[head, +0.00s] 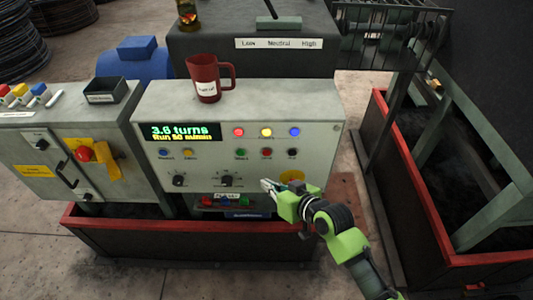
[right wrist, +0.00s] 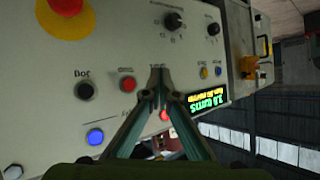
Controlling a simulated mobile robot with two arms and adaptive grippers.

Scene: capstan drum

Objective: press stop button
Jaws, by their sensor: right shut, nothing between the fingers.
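The panel's red stop button (head: 267,153) sits in the lower button row, between the green start button (head: 242,153) and a black button (head: 292,153). The red button also shows in the right wrist view (right wrist: 127,84), just left of my fingertips. My right gripper (head: 264,185) is shut and empty, in front of the panel and below the button row in the head view. In the right wrist view its fingertips (right wrist: 157,72) meet beside the red button; the green button is hidden there. Contact with the panel cannot be told. My left gripper is not in view.
A yellow-backed red emergency button (right wrist: 66,8) is close to the right gripper. Red, yellow and blue lamps sit above the row, beside the display (head: 180,132) reading 3.6 turns. Knobs (head: 226,179) are lower left. A red mug (head: 205,78) stands on top.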

